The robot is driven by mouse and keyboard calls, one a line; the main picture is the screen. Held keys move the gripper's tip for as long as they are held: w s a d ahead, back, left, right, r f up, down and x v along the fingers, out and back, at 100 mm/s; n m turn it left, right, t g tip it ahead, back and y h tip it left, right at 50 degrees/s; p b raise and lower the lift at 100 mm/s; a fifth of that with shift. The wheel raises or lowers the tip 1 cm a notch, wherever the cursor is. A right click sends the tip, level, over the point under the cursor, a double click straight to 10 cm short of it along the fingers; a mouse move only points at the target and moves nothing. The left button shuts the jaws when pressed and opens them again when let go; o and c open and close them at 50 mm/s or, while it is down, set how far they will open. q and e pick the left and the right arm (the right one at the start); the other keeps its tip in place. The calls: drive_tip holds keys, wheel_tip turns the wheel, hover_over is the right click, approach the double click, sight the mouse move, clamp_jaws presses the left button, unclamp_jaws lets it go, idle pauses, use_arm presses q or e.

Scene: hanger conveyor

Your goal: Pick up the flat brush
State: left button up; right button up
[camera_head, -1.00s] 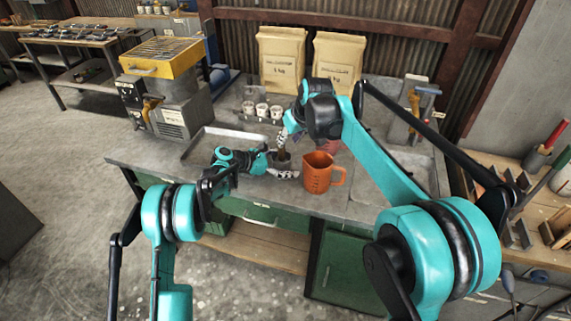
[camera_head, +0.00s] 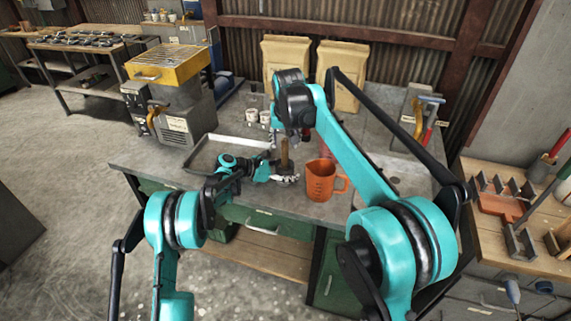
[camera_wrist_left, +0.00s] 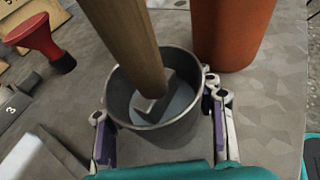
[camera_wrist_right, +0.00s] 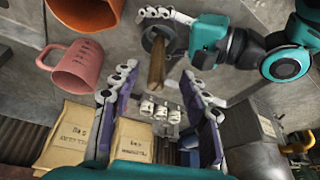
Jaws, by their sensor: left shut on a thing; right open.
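My left gripper (camera_head: 287,178) is shut on a small grey metal cup (camera_wrist_left: 188,140), which stands upright on or just above the bench. A wooden-handled tool (camera_wrist_left: 128,38) leans in the cup; its flat grey metal head is inside. The handle also shows in the head view (camera_head: 284,152) and in the right wrist view (camera_wrist_right: 157,62). My right gripper (camera_wrist_right: 160,80) is open and empty, a little above and apart from the handle. In the head view its fingers are mostly hidden behind its wrist. I cannot make out a flat brush for certain.
An orange jug (camera_head: 320,182) stands close right of the cup, with a pink mug (camera_wrist_right: 78,66) behind. A metal tray (camera_head: 205,155) lies left. White cups (camera_head: 252,115) and paper bags (camera_head: 285,60) stand at the back. A stand with coloured handles (camera_head: 420,112) is at the right.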

sight(282, 147)
drive_tip(key=f+m, duration=0.1)
drive_tip(key=w+f+m+h, duration=0.1)
drive_tip(key=m, duration=0.1)
drive_tip(key=w+a+f+m+h, duration=0.1)
drive_tip(key=m, duration=0.1)
drive_tip(key=shift+w+f, duration=0.25)
drive_tip(key=shift+f, duration=0.05)
drive_tip(key=shift+s+x, duration=0.15)
drive_tip(key=shift+x, duration=1.25)
drive_tip(key=shift+s+x, duration=0.2)
drive_tip(key=shift+x, duration=1.15)
drive_tip(key=shift+d+f, duration=0.1)
drive_tip(key=shift+f, duration=0.05)
clamp_jaws()
